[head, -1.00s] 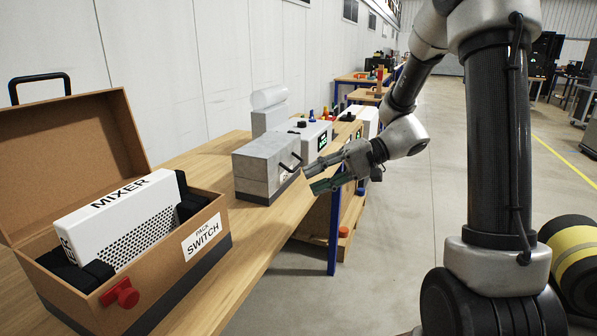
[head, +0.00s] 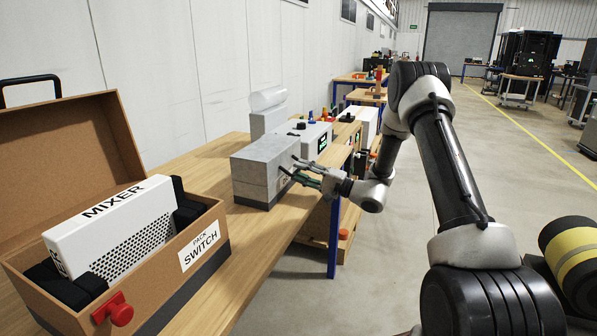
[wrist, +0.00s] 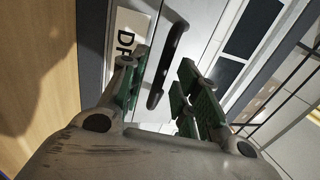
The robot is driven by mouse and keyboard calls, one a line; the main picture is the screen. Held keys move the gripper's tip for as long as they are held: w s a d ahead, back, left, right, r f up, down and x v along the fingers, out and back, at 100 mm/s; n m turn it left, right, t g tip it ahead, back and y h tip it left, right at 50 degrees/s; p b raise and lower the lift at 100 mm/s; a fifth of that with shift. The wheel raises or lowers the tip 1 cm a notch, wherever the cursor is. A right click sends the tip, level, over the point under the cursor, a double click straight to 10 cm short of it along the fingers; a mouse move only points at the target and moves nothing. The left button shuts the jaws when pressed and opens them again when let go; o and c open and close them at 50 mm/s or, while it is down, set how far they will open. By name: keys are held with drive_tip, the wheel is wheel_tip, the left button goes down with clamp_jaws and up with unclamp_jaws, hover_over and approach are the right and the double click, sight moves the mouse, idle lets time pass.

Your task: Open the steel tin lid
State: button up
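The steel tin (head: 262,180) is a grey metal box on the wooden bench, and its lid (head: 268,150) is down. A black bar handle (wrist: 168,62) on the tin's front shows in the wrist view, next to a white label with dark letters (wrist: 129,35). My gripper (head: 300,171) is at the tin's front right side. In the wrist view my gripper (wrist: 160,85) has its green-padded fingers spread apart, with the handle in the gap between them. I see no firm contact with the handle.
An open brown case (head: 190,268) holding a white MIXER unit (head: 110,222) stands at the near left. Behind the tin are a clear roll on a grey stand (head: 267,115) and a white device (head: 312,138).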

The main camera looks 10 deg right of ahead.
drive_tip(key=shift+w+a+r, duration=0.15)
drive_tip(key=shift+w+a, duration=0.25)
drive_tip(key=shift+a, duration=0.2)
clamp_jaws()
